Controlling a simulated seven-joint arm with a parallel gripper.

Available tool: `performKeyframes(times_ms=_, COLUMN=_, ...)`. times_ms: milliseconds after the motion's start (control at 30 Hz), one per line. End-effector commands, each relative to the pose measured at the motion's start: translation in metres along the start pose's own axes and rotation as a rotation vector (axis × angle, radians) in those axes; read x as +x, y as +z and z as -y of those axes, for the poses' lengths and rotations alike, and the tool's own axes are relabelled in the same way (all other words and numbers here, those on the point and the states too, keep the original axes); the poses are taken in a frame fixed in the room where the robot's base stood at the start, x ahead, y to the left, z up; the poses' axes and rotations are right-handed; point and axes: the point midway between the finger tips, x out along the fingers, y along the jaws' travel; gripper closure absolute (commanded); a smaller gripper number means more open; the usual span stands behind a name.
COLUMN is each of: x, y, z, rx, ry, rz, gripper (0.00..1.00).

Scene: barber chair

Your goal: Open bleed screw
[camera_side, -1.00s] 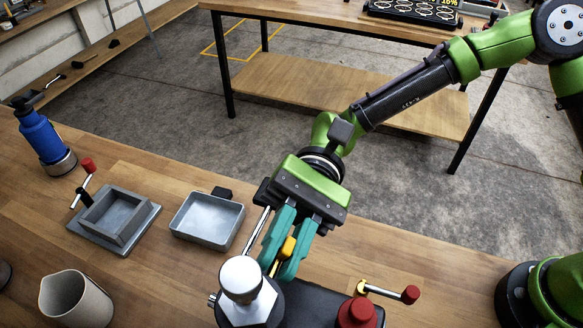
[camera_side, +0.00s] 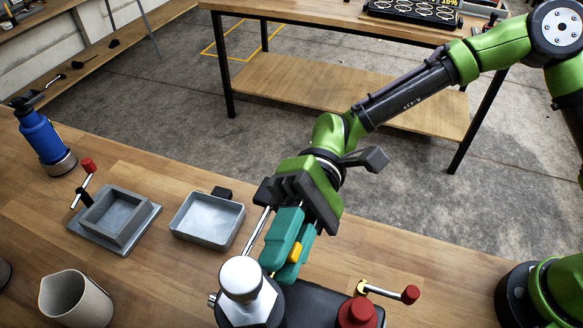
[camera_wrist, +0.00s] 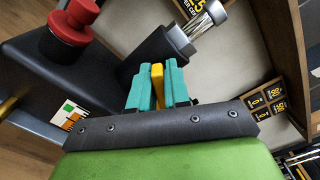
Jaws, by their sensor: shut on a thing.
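A small yellow piece, which I take to be the bleed screw (camera_side: 295,253), sits between the teal fingers of my gripper (camera_side: 283,258). My gripper is shut on it, above the back of a dark pump unit (camera_side: 312,306). The wrist view also shows the yellow piece (camera_wrist: 157,72) between the two fingers of my gripper (camera_wrist: 157,90). The fingers hide its lower end and its seat. A silver domed hex cap (camera_side: 241,280) stands on the unit left of the gripper. A red knob (camera_side: 357,313) is to the right.
A lever with a red tip (camera_side: 410,294) sticks out at the right. A grey tray (camera_side: 207,221), a square grey box (camera_side: 113,217), a beige cup (camera_side: 75,299) and a blue bottle (camera_side: 42,136) stand at left. Bare wood lies behind the lever.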

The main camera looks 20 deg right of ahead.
Motion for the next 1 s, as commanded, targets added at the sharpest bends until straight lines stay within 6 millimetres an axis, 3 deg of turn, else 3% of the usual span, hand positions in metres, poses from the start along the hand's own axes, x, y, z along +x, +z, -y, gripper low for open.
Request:
performKeyframes(times_ms=333, x=-0.002, y=-0.002, z=0.000, rx=-0.003, ry=0.000, rz=-0.007, gripper=1.00)
performKeyframes(times_ms=367, x=-0.002, y=-0.002, z=0.000, rx=-0.003, ry=0.000, rz=-0.007, gripper=0.82)
performKeyframes(times_ms=500, x=-0.001, y=-0.001, z=0.000, rx=-0.002, ry=0.000, rz=-0.005, gripper=0.63)
performKeyframes(times_ms=833, x=-0.004, y=-0.001, z=0.000, rx=-0.002, ry=0.000, rz=-0.003, gripper=0.63)
performKeyframes(times_ms=1000, x=-0.027, y=-0.002, z=0.000, rx=-0.002, ry=-0.002, rz=-0.007, gripper=0.63)
